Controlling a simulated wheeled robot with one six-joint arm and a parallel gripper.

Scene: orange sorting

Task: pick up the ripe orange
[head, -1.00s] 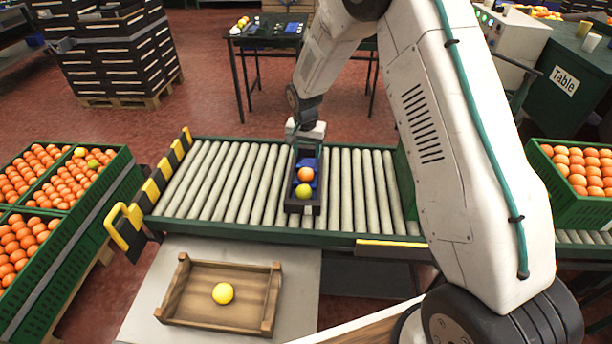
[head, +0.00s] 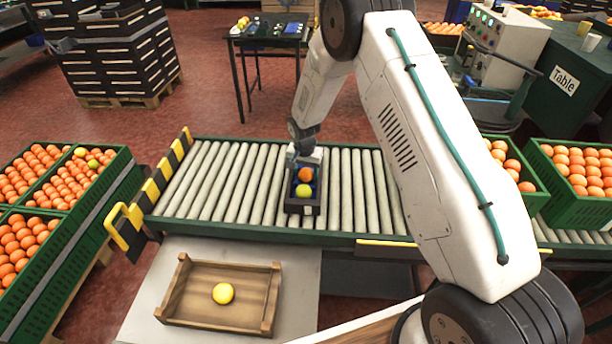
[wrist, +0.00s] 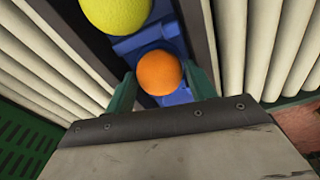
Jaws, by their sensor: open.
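The ripe orange (head: 306,174) sits in a small dark tray (head: 301,209) on the roller conveyor, behind a yellow-green fruit (head: 303,190). In the wrist view the orange (wrist: 160,73) rests on a blue insert (wrist: 146,43), with the yellow-green fruit (wrist: 116,10) partly cut off at the top. My gripper (wrist: 163,88) is open, with one green finger on each side of the orange. I cannot tell whether the fingers touch it. In the head view my gripper (head: 305,158) is at the tray's far end and hides part of it.
A wooden tray (head: 170,294) with one yellow fruit (head: 222,293) stands on the pale surface in front of the conveyor (head: 227,185). Green crates of oranges stand at left (head: 77,228) and right (head: 576,206). Rollers beside the dark tray are bare.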

